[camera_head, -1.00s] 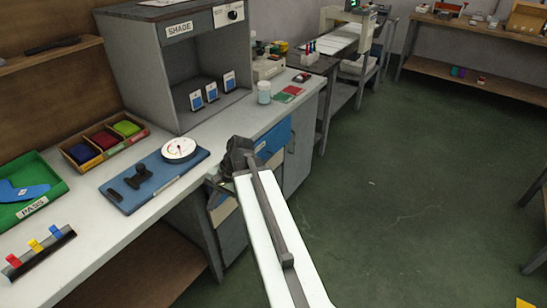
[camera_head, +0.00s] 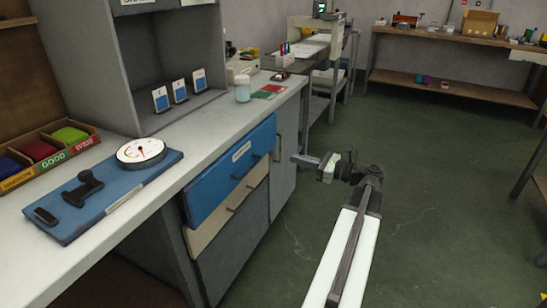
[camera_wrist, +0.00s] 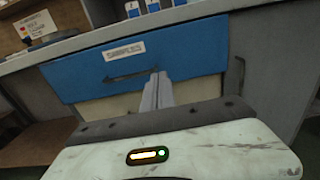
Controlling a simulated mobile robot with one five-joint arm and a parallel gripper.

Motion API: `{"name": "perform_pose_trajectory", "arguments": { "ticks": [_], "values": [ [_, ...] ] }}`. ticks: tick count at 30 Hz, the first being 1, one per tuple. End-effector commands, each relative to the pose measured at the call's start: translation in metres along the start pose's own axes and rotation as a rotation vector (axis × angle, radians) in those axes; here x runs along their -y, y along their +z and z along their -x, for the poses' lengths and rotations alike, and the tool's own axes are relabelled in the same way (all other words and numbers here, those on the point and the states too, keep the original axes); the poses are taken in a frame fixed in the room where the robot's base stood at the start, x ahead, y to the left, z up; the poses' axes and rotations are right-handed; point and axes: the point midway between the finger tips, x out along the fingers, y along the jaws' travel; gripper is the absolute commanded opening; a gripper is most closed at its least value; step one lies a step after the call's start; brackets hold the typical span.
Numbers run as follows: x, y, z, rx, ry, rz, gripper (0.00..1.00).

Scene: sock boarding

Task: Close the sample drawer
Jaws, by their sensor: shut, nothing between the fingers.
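The blue sample drawer (camera_head: 232,172) is in the bench's front, just under the worktop edge. In the wrist view its blue front (camera_wrist: 75,80) carries a "SAMPLES" label and a dark bar handle (camera_wrist: 130,76). No open drawer interior shows; I cannot tell whether the front is fully flush. My gripper (camera_head: 300,159) is shut and empty, pointing left toward the drawer from the aisle side. In the wrist view its fingertips (camera_wrist: 160,75) overlap the lower blue front, right of the handle. Whether they touch it is unclear.
A cream drawer (camera_head: 226,213) lies directly below the blue one. A grey cabinet door (camera_head: 284,150) with a vertical handle is to the right. The worktop (camera_head: 215,123) overhangs nearby. The green floor (camera_head: 430,160) to the right is clear.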

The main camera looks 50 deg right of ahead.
Motion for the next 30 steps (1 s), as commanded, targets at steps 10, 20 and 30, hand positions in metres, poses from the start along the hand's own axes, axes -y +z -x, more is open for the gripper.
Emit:
{"name": "perform_pose_trajectory", "arguments": {
  "ticks": [10, 20, 30],
  "values": [
    [-0.001, 0.000, -0.072, -0.002, 0.005, 0.002, 0.00],
    [-0.001, -0.001, -0.127, -0.002, 0.003, 0.003, 0.00],
    [-0.001, -0.001, -0.134, -0.002, 0.001, 0.003, 0.00]
  ]
}}
